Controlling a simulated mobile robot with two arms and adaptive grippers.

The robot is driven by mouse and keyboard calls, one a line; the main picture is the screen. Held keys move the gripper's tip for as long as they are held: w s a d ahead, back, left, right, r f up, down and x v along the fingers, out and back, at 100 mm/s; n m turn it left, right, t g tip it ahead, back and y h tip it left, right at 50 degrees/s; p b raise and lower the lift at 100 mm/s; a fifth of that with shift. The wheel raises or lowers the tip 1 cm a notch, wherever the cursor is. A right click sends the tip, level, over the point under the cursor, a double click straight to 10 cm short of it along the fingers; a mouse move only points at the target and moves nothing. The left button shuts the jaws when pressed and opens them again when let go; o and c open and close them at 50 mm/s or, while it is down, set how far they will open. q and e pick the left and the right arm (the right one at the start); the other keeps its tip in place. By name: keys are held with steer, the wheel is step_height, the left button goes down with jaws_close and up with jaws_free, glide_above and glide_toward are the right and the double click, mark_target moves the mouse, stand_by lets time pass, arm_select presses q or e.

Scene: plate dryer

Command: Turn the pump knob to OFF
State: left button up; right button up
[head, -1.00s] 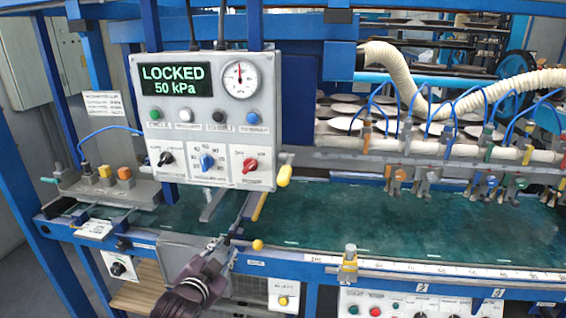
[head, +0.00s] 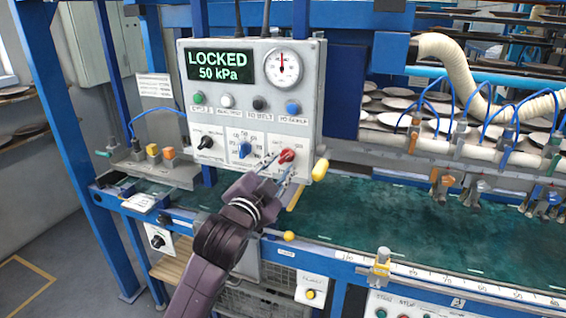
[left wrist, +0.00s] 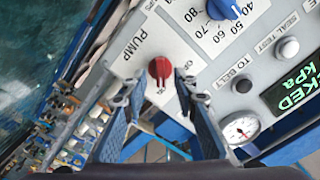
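The pump knob (head: 287,156) is red and sits at the lower right of the grey control panel (head: 312,110). In the left wrist view the knob (left wrist: 159,70) is next to the word PUMP, with a dark ridge towards the fingers; its small position labels are not clearly legible. My left gripper (head: 276,175) is in front of the knob. In the left wrist view its fingers (left wrist: 159,86) are open, one on each side of the knob's near edge, with visible gaps. Whether they overlap the knob in depth is unclear. My right gripper is not in view.
A blue selector knob (head: 244,149) and a black knob (head: 207,142) are to the left on the panel. A yellow-ended handle (head: 320,170) sticks out beside the panel's lower right corner. The display (head: 219,64) reads LOCKED 50 kPa. A green belt (head: 400,220) runs below.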

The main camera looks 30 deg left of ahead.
arm_select(q)
steer(key=shift+x, duration=0.85)
jaws_close()
